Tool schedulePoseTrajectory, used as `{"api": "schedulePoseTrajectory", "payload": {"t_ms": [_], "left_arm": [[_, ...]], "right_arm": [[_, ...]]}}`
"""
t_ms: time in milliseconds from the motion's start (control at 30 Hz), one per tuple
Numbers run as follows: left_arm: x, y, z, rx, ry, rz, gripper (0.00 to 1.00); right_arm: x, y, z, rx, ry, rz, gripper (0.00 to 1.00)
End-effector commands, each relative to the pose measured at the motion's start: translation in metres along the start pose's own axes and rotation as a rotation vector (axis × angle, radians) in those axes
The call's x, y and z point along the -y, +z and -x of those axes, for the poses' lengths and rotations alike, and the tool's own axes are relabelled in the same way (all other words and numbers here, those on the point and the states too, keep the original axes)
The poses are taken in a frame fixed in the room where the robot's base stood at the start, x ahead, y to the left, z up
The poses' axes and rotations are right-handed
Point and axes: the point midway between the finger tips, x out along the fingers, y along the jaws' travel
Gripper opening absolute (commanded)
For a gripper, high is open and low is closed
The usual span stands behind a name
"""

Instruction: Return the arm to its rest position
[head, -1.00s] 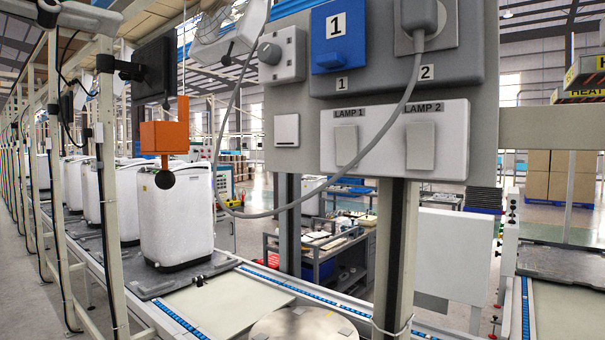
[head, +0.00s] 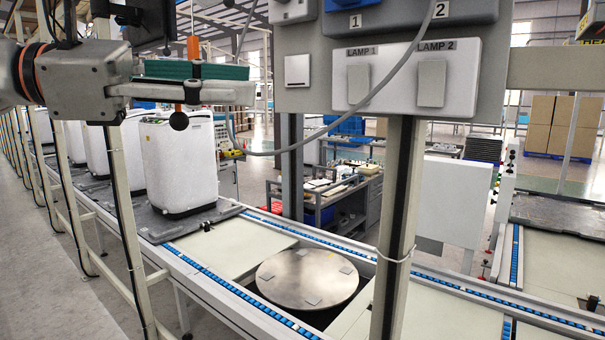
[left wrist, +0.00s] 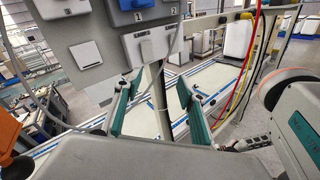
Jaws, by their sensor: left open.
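My left gripper (head: 240,84) reaches in from the upper left of the head view, above the conveyor line and left of the grey switch panel (head: 300,125). It is open and empty. In the left wrist view its two green-padded fingers (left wrist: 157,103) stand apart with nothing between them, with the panel behind. In the head view it partly hides an orange hanging switch (head: 193,48), whose dark ball end (head: 179,121) shows below the fingers. Whether they touch cannot be told. My right gripper is not in view.
The panel carries a white box with lamp switches (head: 405,75) and a grey cable (head: 330,135) looping toward the gripper. A frame post (head: 125,180) stands below the arm. White washer-like units (head: 180,165) and a round metal plate (head: 307,278) are on the line.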

Motion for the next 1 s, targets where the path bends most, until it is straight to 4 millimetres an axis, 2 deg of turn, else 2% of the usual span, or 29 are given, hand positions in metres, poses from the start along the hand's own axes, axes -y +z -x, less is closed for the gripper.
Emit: {"api": "schedulePoseTrajectory", "payload": {"t_ms": [33, 200, 367, 567, 767, 867, 1000], "left_arm": [[0.003, -0.015, -0.01, 0.041, -0.037, 0.089, 0.4], [0.007, -0.05, -0.031, 0.19, -0.123, 0.377, 0.4], [0.003, -0.086, -0.042, 0.336, -0.166, 0.67, 0.4], [-0.011, -0.145, -0.045, 0.519, -0.166, 1.053, 0.4], [-0.023, -0.227, -0.04, 0.703, -0.104, 1.448, 0.4], [-0.025, -0.278, -0.034, 0.794, -0.048, 1.646, 0.4], [-0.015, -0.358, -0.023, 0.92, 0.06, 1.922, 0.4]], "right_arm": [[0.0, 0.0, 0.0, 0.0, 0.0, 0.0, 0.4], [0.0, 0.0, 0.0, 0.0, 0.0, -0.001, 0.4], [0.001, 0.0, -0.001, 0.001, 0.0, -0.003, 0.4], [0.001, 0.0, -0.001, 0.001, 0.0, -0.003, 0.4], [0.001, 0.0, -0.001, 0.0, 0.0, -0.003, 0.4], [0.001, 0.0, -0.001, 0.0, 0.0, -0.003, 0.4], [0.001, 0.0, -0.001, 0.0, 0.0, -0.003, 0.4]]}}
